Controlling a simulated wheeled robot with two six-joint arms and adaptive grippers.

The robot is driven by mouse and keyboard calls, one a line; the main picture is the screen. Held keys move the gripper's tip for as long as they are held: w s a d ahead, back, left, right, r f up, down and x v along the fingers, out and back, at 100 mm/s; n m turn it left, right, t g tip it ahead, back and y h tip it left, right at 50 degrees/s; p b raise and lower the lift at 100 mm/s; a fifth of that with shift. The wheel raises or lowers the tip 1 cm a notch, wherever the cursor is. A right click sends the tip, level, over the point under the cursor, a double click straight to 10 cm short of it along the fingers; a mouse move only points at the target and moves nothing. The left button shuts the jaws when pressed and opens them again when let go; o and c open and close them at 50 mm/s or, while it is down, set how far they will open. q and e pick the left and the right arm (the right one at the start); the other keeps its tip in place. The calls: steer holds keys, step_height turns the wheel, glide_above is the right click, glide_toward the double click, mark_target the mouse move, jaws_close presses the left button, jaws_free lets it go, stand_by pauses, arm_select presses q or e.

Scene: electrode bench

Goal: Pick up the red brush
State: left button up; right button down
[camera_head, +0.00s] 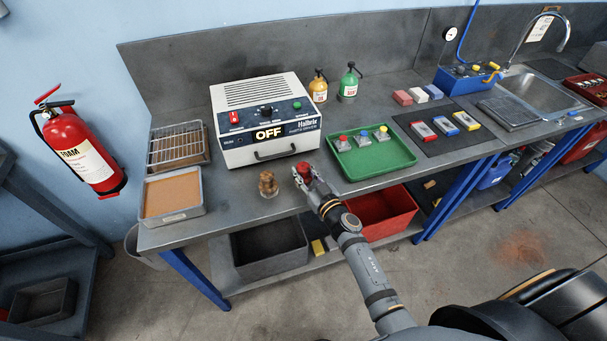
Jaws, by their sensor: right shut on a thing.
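My right gripper (308,180) is at the front edge of the bench, in front of the white machine. It is shut on a small red thing (303,167), which I take to be the red brush. The fingers hide most of it, and I cannot tell whether it is clear of the bench top. My left gripper is not in view.
A small brown object (268,185) stands just left of my right gripper. The white machine (268,155) marked OFF is behind, and a green tray (400,162) with several knobbed items is to the right. A tan-filled tray (195,210) lies left. A red bin (385,228) sits below.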

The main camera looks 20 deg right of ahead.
mark_target(304, 166)
step_height(304, 166, up, 4)
steer(key=p, duration=0.4)
steer(key=s+d+r+p, duration=0.5)
steer(key=s+d+r, duration=0.4)
steer(key=d, duration=0.1)
steer(key=shift+d+p, duration=0.4)
